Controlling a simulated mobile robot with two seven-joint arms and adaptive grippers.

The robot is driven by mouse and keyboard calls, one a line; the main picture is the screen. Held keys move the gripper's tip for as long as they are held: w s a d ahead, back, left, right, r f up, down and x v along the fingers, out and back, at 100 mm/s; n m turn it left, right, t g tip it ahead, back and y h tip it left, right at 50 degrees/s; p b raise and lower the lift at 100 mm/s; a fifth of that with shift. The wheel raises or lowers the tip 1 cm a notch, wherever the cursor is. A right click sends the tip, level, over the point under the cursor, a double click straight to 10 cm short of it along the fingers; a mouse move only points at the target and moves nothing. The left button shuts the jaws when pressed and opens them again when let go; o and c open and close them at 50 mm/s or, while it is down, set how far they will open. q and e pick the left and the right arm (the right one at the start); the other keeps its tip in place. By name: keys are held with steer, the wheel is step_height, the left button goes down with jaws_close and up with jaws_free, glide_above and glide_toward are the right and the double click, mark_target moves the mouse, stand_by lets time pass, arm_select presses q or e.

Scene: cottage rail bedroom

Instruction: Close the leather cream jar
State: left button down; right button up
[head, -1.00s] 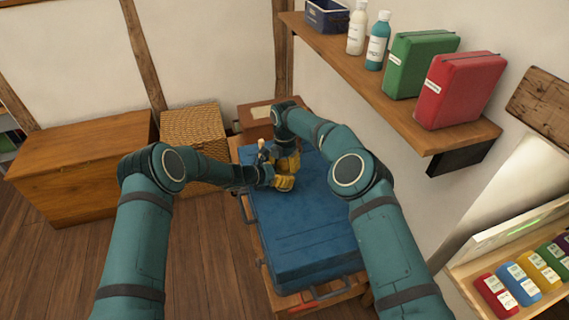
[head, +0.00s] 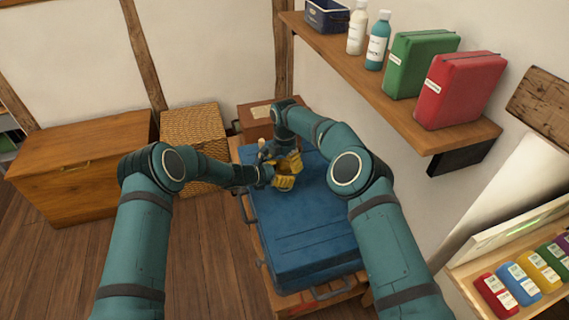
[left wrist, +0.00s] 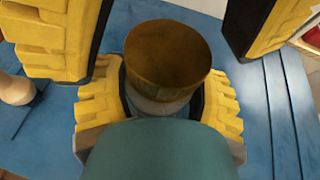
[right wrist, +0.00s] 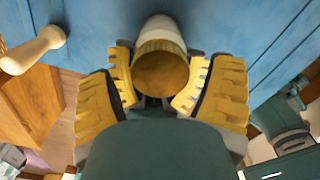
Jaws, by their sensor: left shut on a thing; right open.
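The leather cream jar is a pale round jar (left wrist: 150,103) with a brown, flat-topped lid (left wrist: 168,58) on it. It stands over the blue case; the right wrist view also shows its pale body (right wrist: 160,32) and the brown lid (right wrist: 161,74). My left gripper (left wrist: 160,105) is shut on the jar's body, below the lid. My right gripper (right wrist: 160,100) is open, its yellow fingers apart on both sides of the lid. In the head view the grippers overlap and mostly hide the jar. I cannot tell how tightly the lid sits.
A blue case (head: 305,235) lies under both grippers on a wooden stand. A pale knobbed object (right wrist: 35,50) stands close by. A wooden chest (head: 80,175), wicker basket (head: 193,140) and brown box (head: 255,122) are behind. A wall shelf (head: 400,105) overhangs at right.

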step_height(320, 180, up, 4)
steer(key=shift+r, duration=0.1)
steer(key=shift+o, duration=0.4)
steer(key=shift+r+n, duration=1.6)
steer(key=shift+r, duration=0.1)
steer(key=shift+f, duration=0.1)
steer(key=shift+f, duration=3.95)
